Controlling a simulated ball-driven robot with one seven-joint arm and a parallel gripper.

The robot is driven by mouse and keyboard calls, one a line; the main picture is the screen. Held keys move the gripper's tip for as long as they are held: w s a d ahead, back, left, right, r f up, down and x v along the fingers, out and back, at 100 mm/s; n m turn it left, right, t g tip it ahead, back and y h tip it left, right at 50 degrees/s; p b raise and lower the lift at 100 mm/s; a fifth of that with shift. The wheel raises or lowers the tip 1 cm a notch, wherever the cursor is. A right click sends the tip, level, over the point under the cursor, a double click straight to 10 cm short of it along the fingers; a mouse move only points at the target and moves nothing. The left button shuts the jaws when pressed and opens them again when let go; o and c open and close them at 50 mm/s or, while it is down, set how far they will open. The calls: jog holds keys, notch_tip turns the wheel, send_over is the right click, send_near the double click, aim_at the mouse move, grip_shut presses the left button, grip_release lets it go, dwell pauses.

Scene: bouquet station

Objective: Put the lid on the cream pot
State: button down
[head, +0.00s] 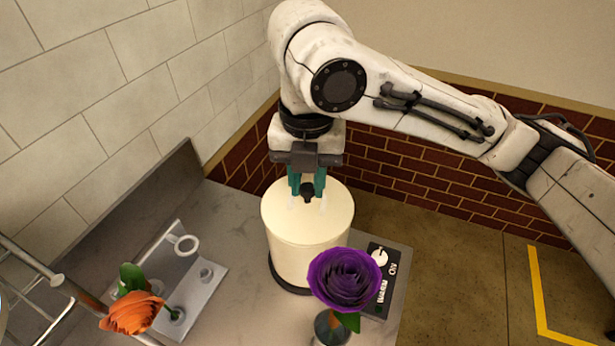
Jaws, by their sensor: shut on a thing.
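The cream pot (298,258) stands on a dark round base on the counter. The cream lid (332,222) covers its top, level and in line with the pot's wall. I see no clear gap between lid and rim, but cannot tell if it is fully seated. My gripper (307,194) points down from above, its green fingers shut on the lid's dark knob (307,188). The purple flower hides the pot's lower right side.
A purple flower (345,279) in a small vase stands right in front of the pot. A control panel (385,265) with a white dial sits to the right. An orange flower (132,312), a metal holder (178,262) and a wire rack (50,290) are at left.

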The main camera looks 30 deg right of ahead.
jog(key=shift+f, duration=0.25)
jog(key=c, duration=0.8)
grip_release()
notch_tip(320, 180, up, 11)
jog(key=shift+f, duration=0.1)
dwell(0.5)
